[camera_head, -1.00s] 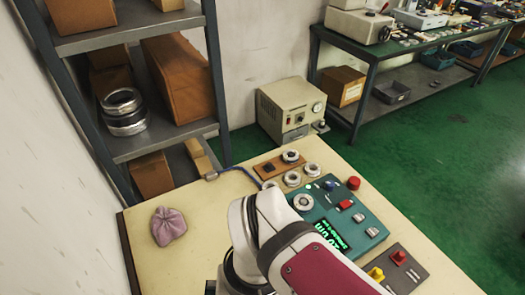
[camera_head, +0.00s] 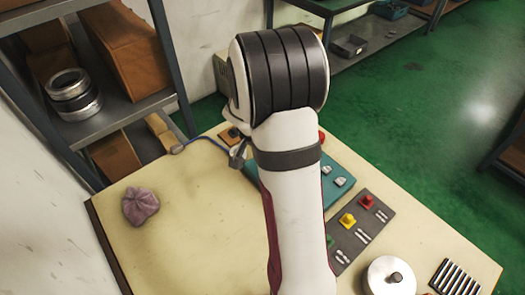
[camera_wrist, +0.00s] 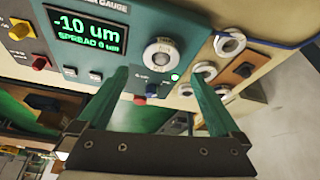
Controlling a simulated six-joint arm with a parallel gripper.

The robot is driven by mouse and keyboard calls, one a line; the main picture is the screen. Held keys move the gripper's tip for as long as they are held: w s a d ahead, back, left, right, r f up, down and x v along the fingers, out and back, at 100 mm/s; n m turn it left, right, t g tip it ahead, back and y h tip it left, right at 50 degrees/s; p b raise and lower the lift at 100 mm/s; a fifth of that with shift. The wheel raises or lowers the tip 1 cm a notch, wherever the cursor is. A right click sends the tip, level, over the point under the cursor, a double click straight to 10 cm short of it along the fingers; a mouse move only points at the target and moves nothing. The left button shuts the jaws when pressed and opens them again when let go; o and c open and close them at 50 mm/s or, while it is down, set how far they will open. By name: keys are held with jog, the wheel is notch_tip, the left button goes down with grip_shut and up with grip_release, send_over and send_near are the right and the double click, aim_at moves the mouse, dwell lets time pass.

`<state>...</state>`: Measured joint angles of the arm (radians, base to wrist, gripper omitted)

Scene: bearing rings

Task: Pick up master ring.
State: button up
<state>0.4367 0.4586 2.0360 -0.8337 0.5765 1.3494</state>
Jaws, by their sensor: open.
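In the wrist view several pale metal rings show, and I cannot tell by looks which is the master ring. One ring (camera_wrist: 160,55) sits on the teal gauge, beyond the gap between my fingers. Another ring (camera_wrist: 229,43) lies at the brown wooden board (camera_wrist: 240,75), which also bears a dark round piece.
The gauge (camera_wrist: 95,50) reads -10 um, spread 0 um.

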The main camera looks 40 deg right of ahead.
jog(key=x, duration=0.5)
jog(key=shift+a+f, duration=0.2)
jog(key=shift+f, duration=0.15)
jog(key=shift+r, duration=0.1)
grip_shut()
